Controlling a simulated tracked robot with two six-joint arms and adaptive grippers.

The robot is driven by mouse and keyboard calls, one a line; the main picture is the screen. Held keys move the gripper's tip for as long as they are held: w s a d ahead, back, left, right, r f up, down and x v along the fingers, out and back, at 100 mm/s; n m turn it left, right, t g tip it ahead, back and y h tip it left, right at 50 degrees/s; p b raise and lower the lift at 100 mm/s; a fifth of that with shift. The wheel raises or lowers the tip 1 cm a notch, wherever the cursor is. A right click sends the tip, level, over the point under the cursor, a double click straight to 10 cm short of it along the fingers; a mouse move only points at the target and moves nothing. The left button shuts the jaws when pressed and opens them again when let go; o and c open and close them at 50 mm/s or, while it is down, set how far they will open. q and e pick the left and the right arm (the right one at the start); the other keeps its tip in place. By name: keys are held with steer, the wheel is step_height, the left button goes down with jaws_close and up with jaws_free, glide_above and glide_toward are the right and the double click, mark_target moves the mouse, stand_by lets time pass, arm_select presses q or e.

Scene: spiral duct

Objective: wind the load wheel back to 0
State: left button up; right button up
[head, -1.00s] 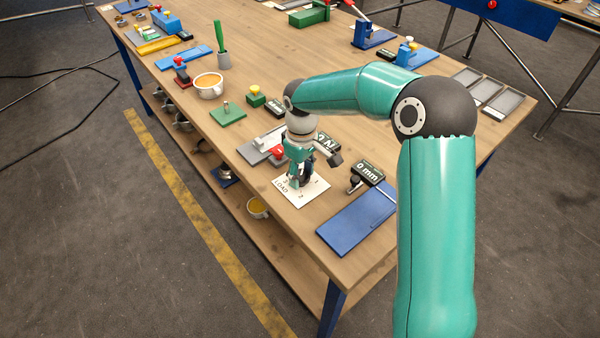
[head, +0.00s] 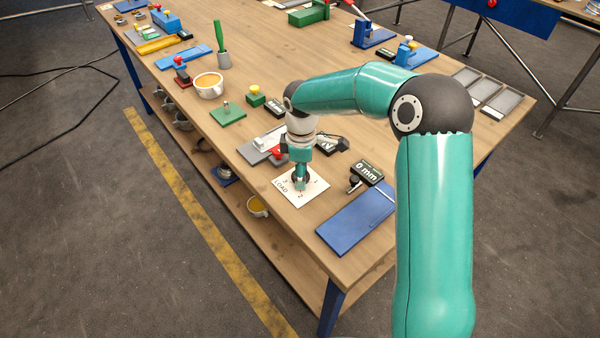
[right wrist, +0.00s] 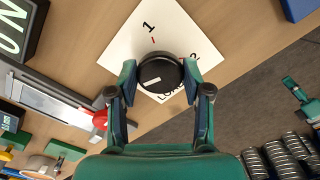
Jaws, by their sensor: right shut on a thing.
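The load wheel (right wrist: 160,73) is a round black knob with a white line on its top, in the middle of the right wrist view. The line runs from near its centre toward the lower left. It sits on a white LOAD card (right wrist: 171,24), also in the head view (head: 318,186). On the card, 1 is above the wheel and 2 to its right in the wrist view. I see no 0; the left finger covers part of the card. My right gripper (right wrist: 160,79) is shut on the wheel, one finger each side; it points down in the head view (head: 301,179).
A blue plate (head: 355,218) and a "0 mm" display (head: 367,172) are right of the card. A grey fixture with a red part (head: 277,152) and another display (head: 327,143) lie close behind. The table's front-left edge is near.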

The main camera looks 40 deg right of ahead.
steer(key=shift+w+r, duration=0.2)
steer(key=shift+w, duration=0.05)
steer(key=o, duration=1.2)
steer(key=shift+a, duration=0.1)
steer(key=shift+c, duration=0.2)
steer(key=shift+s+f, duration=0.1)
steer(key=shift+f, duration=0.05)
step_height(320, 180, up, 12)
